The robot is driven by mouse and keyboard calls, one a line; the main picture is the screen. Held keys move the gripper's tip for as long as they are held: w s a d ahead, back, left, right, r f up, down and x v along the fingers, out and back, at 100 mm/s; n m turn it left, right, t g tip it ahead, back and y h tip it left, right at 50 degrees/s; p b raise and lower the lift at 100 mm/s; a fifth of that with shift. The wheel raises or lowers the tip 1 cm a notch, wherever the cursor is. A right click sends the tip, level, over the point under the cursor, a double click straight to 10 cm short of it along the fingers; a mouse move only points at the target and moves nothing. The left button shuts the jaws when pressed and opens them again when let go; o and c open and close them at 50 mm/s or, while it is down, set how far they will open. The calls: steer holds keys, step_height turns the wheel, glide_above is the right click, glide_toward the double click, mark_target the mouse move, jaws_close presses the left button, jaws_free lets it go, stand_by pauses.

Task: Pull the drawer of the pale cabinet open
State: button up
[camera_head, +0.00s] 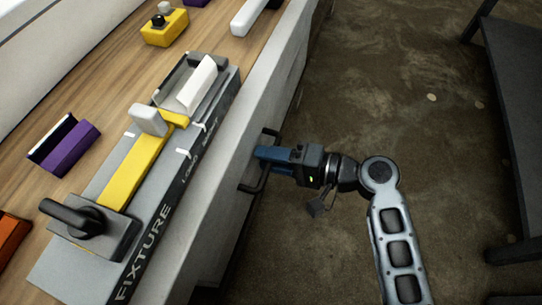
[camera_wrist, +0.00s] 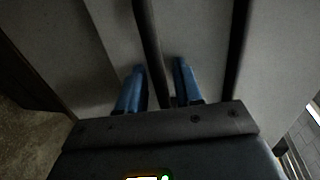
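The pale cabinet (camera_head: 207,225) stands under the wooden worktop, its grey front facing right. A black bar handle (camera_head: 257,186) sticks out from the front. In the head view the drawer looks flush with the cabinet, though its edges are hard to make out. My gripper (camera_head: 262,153) reaches the handle from the right, at its middle. In the wrist view the handle (camera_wrist: 149,40) runs between the two blue fingers of my gripper (camera_wrist: 160,72), with a gap visible on each side. The fingers are open around the bar. The drawer front (camera_wrist: 195,30) lies just beyond them.
On the worktop (camera_head: 107,75) sit a grey fixture (camera_head: 85,262) with a yellow bar, a purple block (camera_head: 72,150) and a yellow box (camera_head: 165,30). A dark table (camera_head: 515,100) stands at the right. The brown floor (camera_head: 400,90) between is clear.

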jaws_close()
stand_by(0.3)
stand_by(0.3)
